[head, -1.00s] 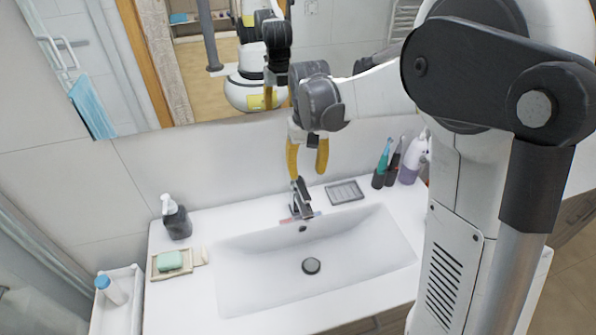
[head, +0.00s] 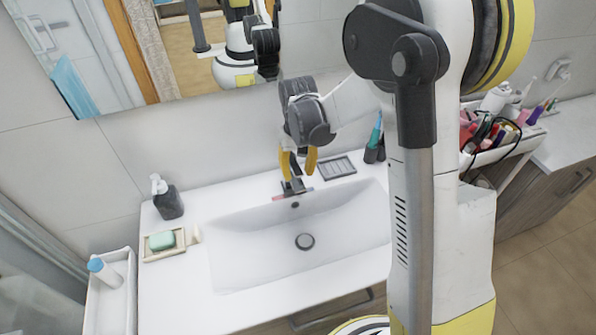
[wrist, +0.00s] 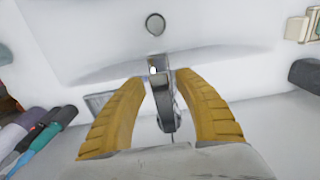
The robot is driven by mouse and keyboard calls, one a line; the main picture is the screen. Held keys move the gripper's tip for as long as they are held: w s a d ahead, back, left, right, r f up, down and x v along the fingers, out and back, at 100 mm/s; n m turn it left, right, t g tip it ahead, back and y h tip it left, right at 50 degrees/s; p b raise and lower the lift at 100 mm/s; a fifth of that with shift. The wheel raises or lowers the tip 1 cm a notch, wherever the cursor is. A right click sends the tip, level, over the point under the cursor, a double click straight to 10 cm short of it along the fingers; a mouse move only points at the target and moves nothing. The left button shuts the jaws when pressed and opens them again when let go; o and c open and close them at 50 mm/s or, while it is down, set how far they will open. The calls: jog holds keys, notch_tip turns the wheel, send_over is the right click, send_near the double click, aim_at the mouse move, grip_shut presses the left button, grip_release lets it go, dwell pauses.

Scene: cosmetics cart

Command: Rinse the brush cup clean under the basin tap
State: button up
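My gripper (head: 298,163) hangs just above the tap (head: 293,187) at the back of the basin (head: 238,266). In the wrist view, the two yellow fingers of my gripper (wrist: 162,78) are apart, with the tap (wrist: 164,98) showing between them. I cannot tell whether they touch it. No water stream shows. A dark cup (head: 371,155) with a teal brush stands behind the basin's right end, partly hidden by my arm. I cannot tell whether it is the brush cup. Nothing is held.
A soap dispenser (head: 168,203) and a soap dish (head: 148,254) stand left of the basin. A grey rack (head: 337,168) lies right of the tap. A crowded cosmetics tray (head: 482,160) is at right. The basin is empty around its drain (head: 304,241).

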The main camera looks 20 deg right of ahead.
grip_shut()
jog(key=shift+r, duration=0.1)
jog(key=shift+w+r+g, duration=0.2)
jog(key=shift+r+g, duration=0.5)
jog(key=shift+g, duration=0.3)
jog(key=shift+o, duration=1.9)
grip_release()
